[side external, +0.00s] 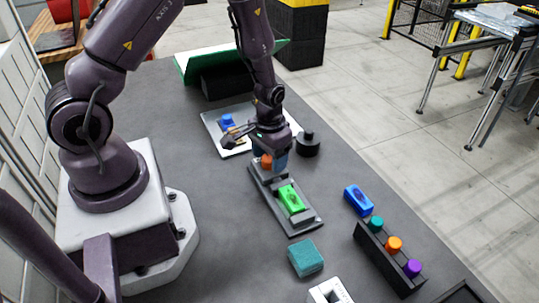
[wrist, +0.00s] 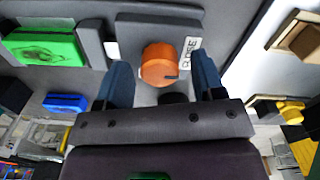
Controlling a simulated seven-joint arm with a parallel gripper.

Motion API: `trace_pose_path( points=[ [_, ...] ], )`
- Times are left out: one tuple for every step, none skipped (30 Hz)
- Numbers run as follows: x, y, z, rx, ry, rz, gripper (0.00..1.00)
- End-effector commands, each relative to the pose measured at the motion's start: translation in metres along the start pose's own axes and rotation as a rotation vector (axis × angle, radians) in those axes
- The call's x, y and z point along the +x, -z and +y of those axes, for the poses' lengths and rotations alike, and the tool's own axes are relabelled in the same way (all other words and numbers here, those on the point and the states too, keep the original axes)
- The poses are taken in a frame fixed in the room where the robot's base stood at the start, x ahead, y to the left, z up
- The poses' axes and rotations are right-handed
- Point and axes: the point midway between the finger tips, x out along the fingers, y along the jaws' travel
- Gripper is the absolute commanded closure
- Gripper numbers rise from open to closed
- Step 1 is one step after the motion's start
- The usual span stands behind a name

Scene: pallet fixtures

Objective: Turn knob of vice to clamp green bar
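The grey vice (side external: 306,222) stands on the dark table, with its orange knob (side external: 266,162) at the far end. The green bar (side external: 291,198) lies in the vice; in the wrist view the bar (wrist: 42,48) is beside the dark jaw (wrist: 92,44). I cannot tell whether the jaw touches it. My gripper (side external: 272,152) is low over the knob end. In the wrist view my gripper's blue fingers (wrist: 163,72) are open, one on each side of the orange knob (wrist: 160,62), with visible gaps. A partly hidden white label is beside the knob.
A blue block (side external: 358,200) and a rack with teal, orange and purple pegs (side external: 393,245) are to the right. A teal block (side external: 305,258) is in front. A white plate (side external: 212,123) and a black round piece (side external: 308,145) are near my gripper.

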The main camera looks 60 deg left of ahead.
Motion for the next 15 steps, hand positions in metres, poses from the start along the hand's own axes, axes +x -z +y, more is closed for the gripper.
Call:
trace_pose_path(
  points=[
    [0.000,0.000,0.000,0.001,0.000,0.000,0.37],
    [0.000,0.000,0.000,0.001,0.000,0.000,0.37],
    [0.000,0.000,0.000,0.001,0.000,0.000,0.37],
    [0.000,0.000,0.000,0.001,0.000,0.000,0.37],
    [0.000,0.000,0.000,0.002,0.000,0.000,0.37],
    [-0.001,0.000,0.000,0.002,0.000,0.000,0.37],
    [-0.002,0.000,0.000,0.002,0.000,0.001,0.37],
    [-0.004,0.000,0.000,0.002,0.000,0.002,0.37],
    [-0.008,0.001,0.000,0.002,0.000,0.004,0.37],
    [-0.011,0.001,0.000,0.002,0.000,0.005,0.37],
    [-0.016,0.001,0.000,0.002,0.000,0.005,0.37],
    [-0.022,0.001,0.000,0.002,0.000,0.006,0.37],
    [-0.028,0.001,0.000,0.002,0.000,0.006,0.37],
    [-0.034,0.001,0.000,0.003,0.000,0.006,0.37],
    [-0.043,0.001,0.000,0.003,-0.001,0.007,0.37]
  ],
)
